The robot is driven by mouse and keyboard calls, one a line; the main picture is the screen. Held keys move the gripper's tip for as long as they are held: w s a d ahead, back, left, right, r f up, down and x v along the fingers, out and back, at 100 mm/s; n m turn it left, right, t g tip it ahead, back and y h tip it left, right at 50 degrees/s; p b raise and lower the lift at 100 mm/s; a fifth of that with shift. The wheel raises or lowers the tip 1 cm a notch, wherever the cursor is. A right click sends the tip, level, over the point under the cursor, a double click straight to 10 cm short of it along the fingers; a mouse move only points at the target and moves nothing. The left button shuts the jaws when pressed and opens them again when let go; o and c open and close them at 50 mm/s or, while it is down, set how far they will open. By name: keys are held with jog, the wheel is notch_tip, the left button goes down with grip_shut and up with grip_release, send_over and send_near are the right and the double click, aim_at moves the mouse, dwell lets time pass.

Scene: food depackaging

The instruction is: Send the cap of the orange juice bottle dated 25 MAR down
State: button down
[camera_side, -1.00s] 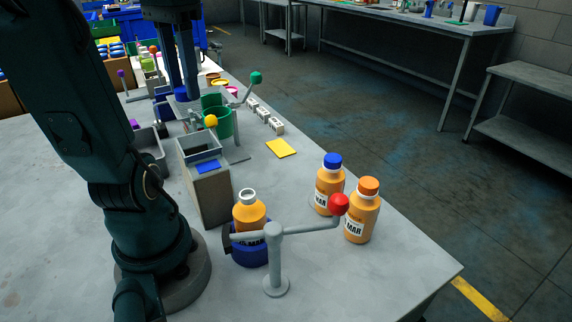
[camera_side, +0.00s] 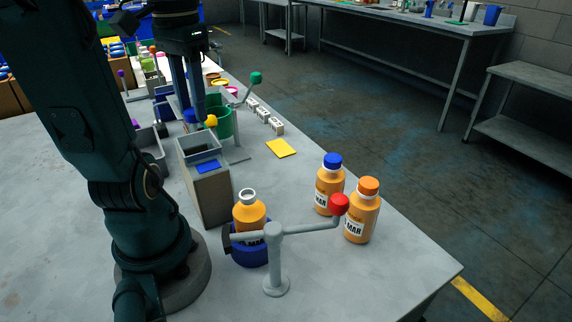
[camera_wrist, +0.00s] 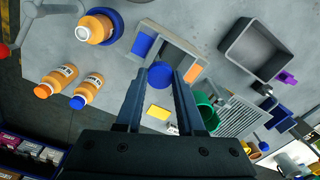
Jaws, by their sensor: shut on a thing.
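My gripper (camera_side: 190,108) is shut on a blue cap (camera_wrist: 160,74), which shows between the fingertips in the wrist view. The gripper is above and just behind the tall box (camera_side: 212,196) with an open top and a blue label. An uncapped orange juice bottle (camera_side: 249,212) stands upright in a blue round holder (camera_side: 249,254); its label is partly hidden, with only part of the date showing. It also shows in the wrist view (camera_wrist: 98,28). Two capped bottles stand to the right, one blue-capped (camera_side: 328,190) and one orange-capped (camera_side: 361,212), with MAR partly readable.
A grey stand with a red-knobbed lever (camera_side: 339,205) is in front of the holder. A green bin (camera_side: 218,128), a green-knobbed lever (camera_side: 256,78) and a grey tray (camera_side: 150,150) are near the box. A yellow card (camera_side: 281,148) lies on the table.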

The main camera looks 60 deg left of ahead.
jog(key=shift+c, duration=2.2)
grip_release()
jog(key=shift+r, duration=0.1)
jog(key=shift+r, duration=2.45)
